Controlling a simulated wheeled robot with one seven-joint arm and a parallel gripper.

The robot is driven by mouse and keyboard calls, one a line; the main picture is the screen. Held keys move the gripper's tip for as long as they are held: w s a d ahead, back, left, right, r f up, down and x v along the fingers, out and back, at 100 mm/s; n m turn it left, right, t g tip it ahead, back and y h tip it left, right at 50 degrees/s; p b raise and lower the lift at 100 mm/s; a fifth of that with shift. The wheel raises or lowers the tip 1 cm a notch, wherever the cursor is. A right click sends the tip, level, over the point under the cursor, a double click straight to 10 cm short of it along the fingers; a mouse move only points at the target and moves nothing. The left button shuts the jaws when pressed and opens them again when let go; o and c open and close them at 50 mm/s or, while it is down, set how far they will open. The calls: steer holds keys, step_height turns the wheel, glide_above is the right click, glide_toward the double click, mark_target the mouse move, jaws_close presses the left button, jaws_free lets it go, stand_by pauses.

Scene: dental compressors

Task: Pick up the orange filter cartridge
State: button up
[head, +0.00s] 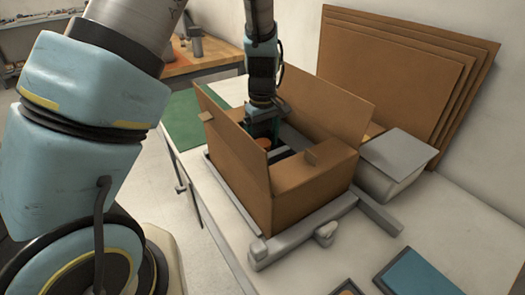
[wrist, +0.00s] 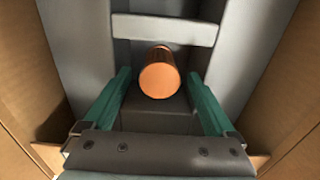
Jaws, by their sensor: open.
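The orange filter cartridge (wrist: 159,78) is a small cylinder in the wrist view, seen nearly end-on between my gripper's two fingers. In the head view a bit of orange (head: 263,143) shows inside the open cardboard box (head: 310,182). My gripper (wrist: 159,92) is open, with a green finger on each side of the cartridge and a gap to it on both sides. In the head view my gripper (head: 268,138) reaches down into the box from above. The box wall and flap hide most of the fingers there.
Raised cardboard flaps (head: 232,135) stand around the gripper. Grey inner walls (wrist: 235,60) and a cross bar (wrist: 164,29) lie close to the cartridge. A grey box (head: 392,165), leaning cardboard sheets (head: 405,75) and a blue tray (head: 425,272) are on the table (head: 450,215).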

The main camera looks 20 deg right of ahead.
steer(key=shift+f, duration=0.5)
jaws_close()
stand_by(0.4)
